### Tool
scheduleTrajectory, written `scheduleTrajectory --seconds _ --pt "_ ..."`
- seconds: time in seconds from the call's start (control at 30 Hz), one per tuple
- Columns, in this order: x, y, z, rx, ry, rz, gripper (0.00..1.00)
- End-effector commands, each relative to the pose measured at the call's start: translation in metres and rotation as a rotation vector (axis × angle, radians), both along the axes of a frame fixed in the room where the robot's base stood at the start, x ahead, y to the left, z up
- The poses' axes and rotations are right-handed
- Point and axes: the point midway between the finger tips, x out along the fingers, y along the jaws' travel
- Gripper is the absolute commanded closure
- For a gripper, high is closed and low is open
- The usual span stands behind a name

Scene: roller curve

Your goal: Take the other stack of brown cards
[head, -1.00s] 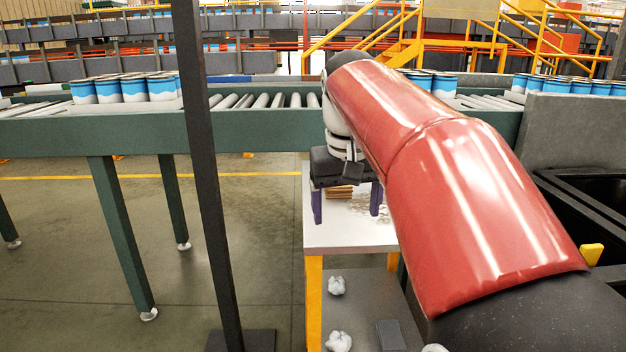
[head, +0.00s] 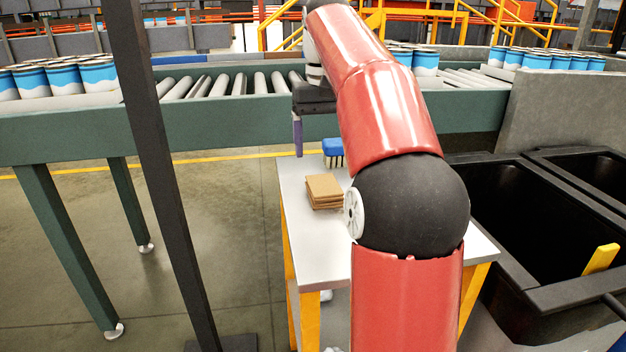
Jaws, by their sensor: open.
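A stack of brown cards (head: 324,191) lies on the white-topped table (head: 322,250), left of my arm. Only this one brown stack is visible; part of the table top is hidden behind my arm. My gripper (head: 298,135) is above and beyond the stack, near the table's far edge and in front of the conveyor. One purple finger shows, pointing down; the other is hidden behind my red arm. My gripper is open, with nothing seen at the visible finger.
A blue brush (head: 333,152) stands at the table's far edge. A green roller conveyor (head: 230,134) with blue-and-white cans (head: 64,78) runs behind the table. A dark post (head: 165,170) rises on the left. Black bins (head: 540,225) are on the right.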

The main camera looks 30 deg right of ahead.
Motion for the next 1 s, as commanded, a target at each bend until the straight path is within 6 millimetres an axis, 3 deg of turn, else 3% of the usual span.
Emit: scheduleTrajectory --seconds 0.5,0.87,1.0 --pt "-0.003 0.003 -0.067 0.002 0.003 -0.001 0.22" --pt "-0.003 0.003 -0.076 0.001 0.000 0.000 0.22" --pt "-0.003 0.003 -0.076 0.001 0.000 0.000 0.39"
